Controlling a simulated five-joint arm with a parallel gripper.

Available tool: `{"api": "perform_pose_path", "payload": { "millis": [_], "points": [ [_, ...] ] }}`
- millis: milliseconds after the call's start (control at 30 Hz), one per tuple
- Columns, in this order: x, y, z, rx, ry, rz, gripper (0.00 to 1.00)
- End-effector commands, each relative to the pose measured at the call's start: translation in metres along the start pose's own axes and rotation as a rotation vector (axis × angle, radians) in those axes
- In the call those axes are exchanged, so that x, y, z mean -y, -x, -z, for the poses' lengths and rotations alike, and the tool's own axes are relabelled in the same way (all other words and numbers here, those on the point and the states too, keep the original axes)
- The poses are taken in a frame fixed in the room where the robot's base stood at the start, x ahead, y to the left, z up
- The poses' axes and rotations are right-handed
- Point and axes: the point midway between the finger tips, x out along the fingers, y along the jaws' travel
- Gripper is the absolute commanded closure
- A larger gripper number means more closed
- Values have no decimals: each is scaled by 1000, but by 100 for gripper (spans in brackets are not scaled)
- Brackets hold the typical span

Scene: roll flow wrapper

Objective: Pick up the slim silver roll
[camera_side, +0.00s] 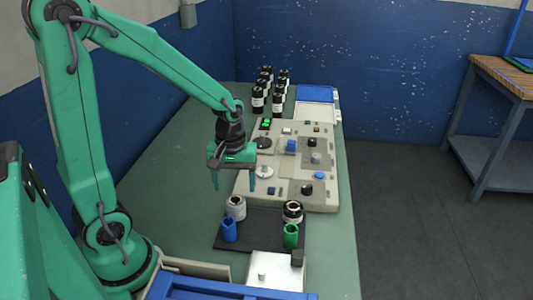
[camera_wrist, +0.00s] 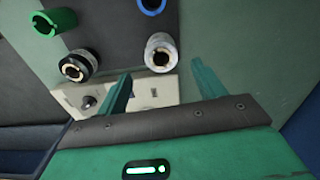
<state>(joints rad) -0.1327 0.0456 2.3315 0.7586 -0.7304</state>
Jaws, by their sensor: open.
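The silver roll (camera_side: 236,208) stands on a dark mat (camera_side: 262,226) near the front of the green bench. In the wrist view it shows as a pale grey ring with a brownish core (camera_wrist: 161,52). My gripper (camera_side: 233,186) is open, fingers pointing down, and holds nothing. In the side view it hangs above and slightly behind the silver roll. In the wrist view the roll lies just beyond and between the fingertips (camera_wrist: 163,76), apart from both. A black-and-white roll (camera_side: 292,212) stands to its right; it also shows in the wrist view (camera_wrist: 79,66).
A blue roll (camera_side: 229,230) and a green roll (camera_side: 290,236) stand in front on the mat. A control panel with knobs (camera_side: 290,165) lies behind. Several black bottles (camera_side: 260,98) stand at the back. A white box (camera_side: 280,268) is at the front edge.

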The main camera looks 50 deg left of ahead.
Motion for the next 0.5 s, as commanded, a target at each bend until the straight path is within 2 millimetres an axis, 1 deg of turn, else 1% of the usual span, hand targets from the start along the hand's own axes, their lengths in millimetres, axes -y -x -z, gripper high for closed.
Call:
{"api": "perform_pose_path", "payload": {
  "millis": [267, 500],
  "points": [
    [0, -5, 1, 5, 12, 5, 31],
    [1, -22, 0, 8, 11, 7, 31]
  ]
}}
